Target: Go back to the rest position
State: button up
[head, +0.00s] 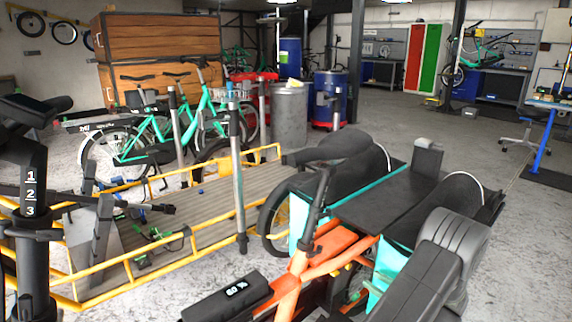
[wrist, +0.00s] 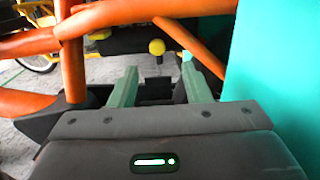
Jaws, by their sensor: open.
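My gripper (wrist: 160,68) shows in the wrist view with its two pale green fingers apart and nothing held between them. Orange frame tubes (wrist: 140,15) of a bike run just beyond and above the fingertips. A dark box-like part (wrist: 155,92) lies behind and between the fingers. A teal panel (wrist: 270,80) stands close on the right. In the head view I cannot make out my gripper. The orange cargo bike (head: 335,250) fills the lower middle, and a grey and black rounded arm link at the lower right seems to be mine.
A yellow-railed cargo bed (head: 190,220) stands at the left of the orange bike. A black unit (head: 230,296) with a lit display lies at the front. Green bikes (head: 150,135), a grey drum (head: 289,115) and wooden crates (head: 160,60) stand behind. Open floor (head: 440,150) lies at the back right.

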aim_at(349, 267)
jog(key=b+x, duration=0.1)
jog(key=x, duration=0.7)
jog(key=shift+a+b, duration=0.3)
jog(key=shift+b, duration=0.05)
jog(key=shift+s, duration=0.1)
jog(key=shift+a, duration=0.1)
